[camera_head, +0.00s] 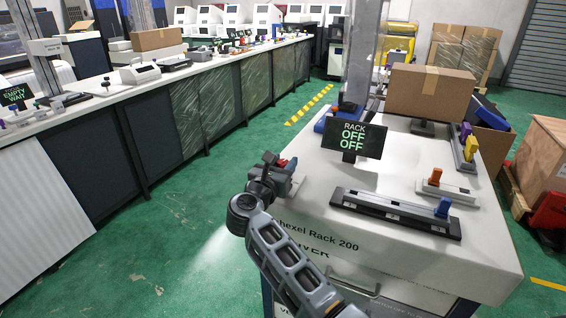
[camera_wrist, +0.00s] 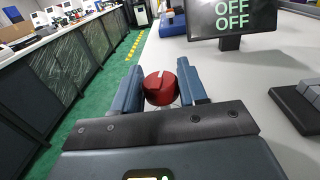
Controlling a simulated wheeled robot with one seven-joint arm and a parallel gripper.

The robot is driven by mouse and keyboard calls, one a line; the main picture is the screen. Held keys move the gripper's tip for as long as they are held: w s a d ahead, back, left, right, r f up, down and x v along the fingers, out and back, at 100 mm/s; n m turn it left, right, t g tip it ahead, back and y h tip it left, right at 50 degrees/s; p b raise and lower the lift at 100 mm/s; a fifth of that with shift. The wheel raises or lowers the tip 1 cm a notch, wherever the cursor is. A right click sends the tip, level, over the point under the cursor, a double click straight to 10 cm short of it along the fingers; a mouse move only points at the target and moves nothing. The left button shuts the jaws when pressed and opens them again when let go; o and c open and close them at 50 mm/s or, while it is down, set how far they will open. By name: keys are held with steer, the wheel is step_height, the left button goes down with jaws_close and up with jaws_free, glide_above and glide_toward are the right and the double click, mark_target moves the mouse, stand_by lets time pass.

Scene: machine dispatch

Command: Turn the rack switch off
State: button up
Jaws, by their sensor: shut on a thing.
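The red rotary knob (camera_wrist: 159,88) with a pale pointer line sits between my fingers in the wrist view. Its pointer runs roughly along the view's vertical, leaning slightly right. My gripper (camera_wrist: 161,84) is shut on the knob, one blue-grey finger on each side. In the head view, my gripper (camera_head: 274,172) is at the left edge of the Rack 200 machine (camera_head: 310,222), and a bit of red shows beside it. The black rack display (camera_head: 354,140) reads "RACK OFF OFF" in the head view; its lower lines also show in the wrist view (camera_wrist: 232,16).
On the white top are a black rail (camera_head: 395,213) with a blue lever (camera_head: 443,207), an orange lever (camera_head: 435,177), yellow and purple pieces, and a cardboard box (camera_head: 430,93). A long bench (camera_head: 180,85) stands left across the green floor. The aisle between is clear.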

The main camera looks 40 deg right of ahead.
steer(key=shift+n+t+y+p, duration=0.75)
steer(key=shift+n+t, duration=0.35)
steer(key=shift+t, duration=0.4)
steer(key=o, duration=0.9)
steer(key=shift+o, duration=0.2)
steer(key=shift+b+v, duration=0.45)
steer(key=shift+v, duration=3.45)
